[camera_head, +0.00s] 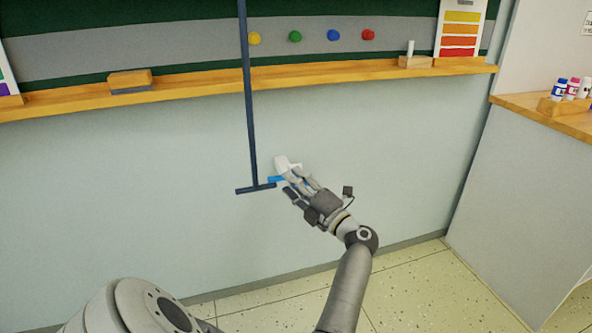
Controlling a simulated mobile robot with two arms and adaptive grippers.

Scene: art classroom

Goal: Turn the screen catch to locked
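The screen catch (282,163) is a small white fitting on the pale wall, just right of a dark upright pole. A blue lever (275,179) shows at its lower left, pointing left. My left gripper (287,184) is at the catch, just right of the lever's visible end. Its fingers are apart, and they cover the catch's lower right part and part of the lever. Whether a finger touches the lever cannot be told. My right gripper is not in view.
The dark pole (250,120) ends in a crossbar (256,188) close left of the catch. A wooden ledge (200,92) with an eraser (130,81) runs above. A counter (530,105) with paint bottles stands right. The wall below is clear.

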